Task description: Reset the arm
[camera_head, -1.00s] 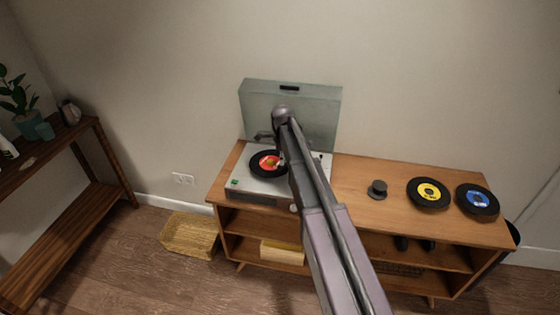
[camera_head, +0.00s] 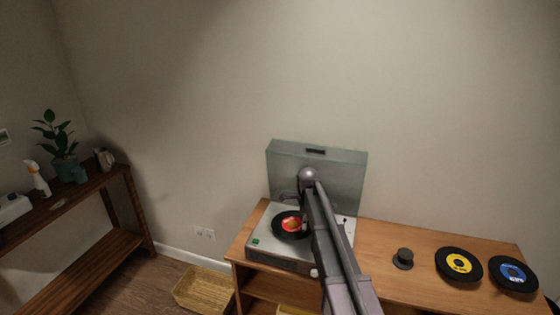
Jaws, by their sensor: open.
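My grey arm (camera_head: 335,245) rises from the bottom edge, in front of the record player (camera_head: 275,260). Its rounded upper joint (camera_head: 308,175) overlaps the raised lid (camera_head: 345,180). My gripper cannot be made out; the arm hides what lies behind it. A black record with a red-orange label (camera_head: 291,224) lies on the player, partly covered by my arm.
The player stands on a wooden cabinet (camera_head: 385,285). To its right are a dark knob-like piece (camera_head: 403,259), a yellow-label record (camera_head: 459,264) and a blue-label record (camera_head: 513,274). A wicker basket (camera_head: 203,288) is on the floor. A dark shelf (camera_head: 95,195) holds a plant (camera_head: 60,145).

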